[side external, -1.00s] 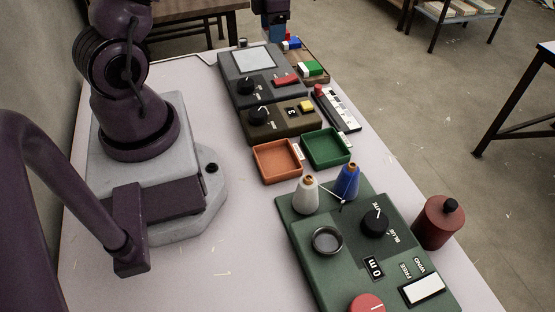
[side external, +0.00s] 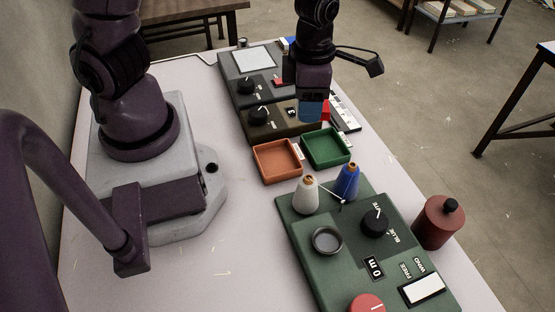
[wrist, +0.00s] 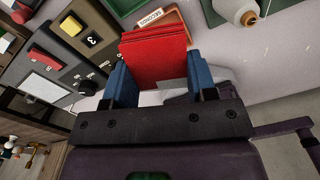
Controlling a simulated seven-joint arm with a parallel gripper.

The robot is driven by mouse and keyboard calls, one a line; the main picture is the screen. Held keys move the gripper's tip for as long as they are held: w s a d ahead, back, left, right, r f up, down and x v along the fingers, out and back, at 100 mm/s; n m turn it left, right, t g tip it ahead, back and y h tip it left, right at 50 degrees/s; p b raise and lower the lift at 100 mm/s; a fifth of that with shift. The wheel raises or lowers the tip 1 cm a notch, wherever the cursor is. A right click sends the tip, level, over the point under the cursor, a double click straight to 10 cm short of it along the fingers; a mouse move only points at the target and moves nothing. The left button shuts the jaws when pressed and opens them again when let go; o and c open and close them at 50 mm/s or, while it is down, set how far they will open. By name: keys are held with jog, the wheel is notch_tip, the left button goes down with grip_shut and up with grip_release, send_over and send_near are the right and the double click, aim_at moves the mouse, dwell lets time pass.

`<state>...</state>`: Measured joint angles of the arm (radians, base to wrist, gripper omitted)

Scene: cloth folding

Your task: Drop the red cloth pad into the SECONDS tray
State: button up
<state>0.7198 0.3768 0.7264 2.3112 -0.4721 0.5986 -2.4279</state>
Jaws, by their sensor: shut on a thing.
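My gripper (side external: 313,115) is shut on the red cloth pad (wrist: 155,57), held between its blue fingers in the wrist view. A small red part of the pad shows beside the fingers in the side view (side external: 326,110). My gripper is above the back of the green tray (side external: 327,149), over the panel area. The orange tray (side external: 277,160) stands left of the green tray. In the wrist view, a SECONDS label (wrist: 150,18) sits at the edge of the orange tray (wrist: 173,14), just beyond the pad. Both trays look empty in the side view.
A green winding machine (side external: 340,255) with white (side external: 307,196) and blue (side external: 347,182) cones stands in front of the trays. Dark control panels (side external: 255,118) lie behind them. A dark red canister (side external: 438,222) stands at right.

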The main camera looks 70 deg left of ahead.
jog(key=shift+s+a+f+n, duration=0.1)
jog(key=shift+s+f+n, duration=0.55)
jog(key=shift+s+f, duration=0.5)
jog(key=shift+s+d+f+n, duration=0.1)
jog(key=shift+s+f+n, duration=0.7)
jog(key=shift+f, duration=0.65)
jog(key=shift+s+a+f+n, duration=0.1)
jog(key=shift+s+f+n, duration=0.45)
jog(key=shift+s+f, duration=0.65)
jog(key=shift+w+f, duration=0.1)
jog(key=o, duration=1)
jog(key=shift+r, duration=3.75)
